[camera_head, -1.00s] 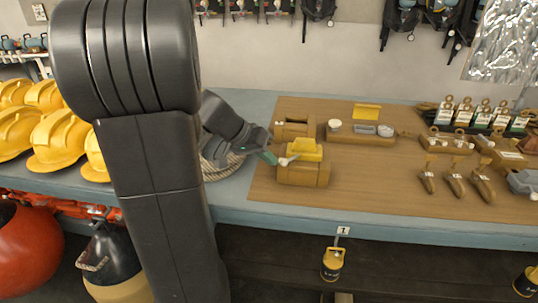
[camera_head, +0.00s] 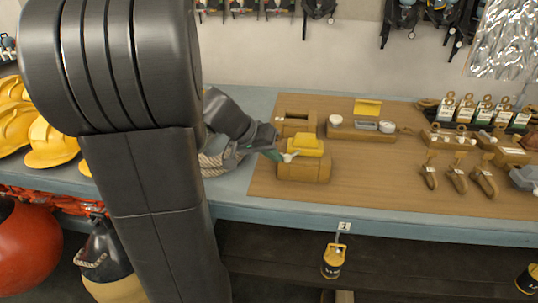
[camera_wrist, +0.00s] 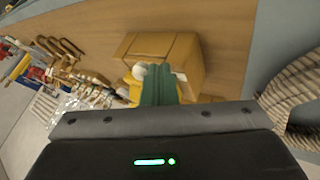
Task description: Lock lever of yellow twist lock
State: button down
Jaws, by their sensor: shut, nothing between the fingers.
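The yellow twist lock (camera_head: 305,146) sits on top of a brown wooden block (camera_head: 303,172) near the left end of the wooden board. A small pale lever (camera_head: 289,157) shows at the lock's left side. My gripper (camera_head: 279,157) comes in from the left with its green fingertips right beside the lever; touching or not, I cannot tell. In the wrist view, the green fingers of my gripper (camera_wrist: 160,85) are closed together with nothing between them. They cover much of the yellow lock (camera_wrist: 133,88). A white rounded lever end (camera_wrist: 139,71) shows at their left edge.
Several tools and bottles fill the board's (camera_head: 390,200) right side. Yellow helmets (camera_head: 50,145) lie at left.

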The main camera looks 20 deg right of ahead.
jog(key=s+d+n+t+y, duration=0.1)
jog(key=s+d+n+t, duration=0.3)
jog(key=s+d+n, duration=0.2)
jog(key=shift+s+d+y, duration=0.3)
jog(key=shift+s+d, duration=0.75)
jog(key=shift+d, duration=0.65)
jog(key=shift+f, duration=0.1)
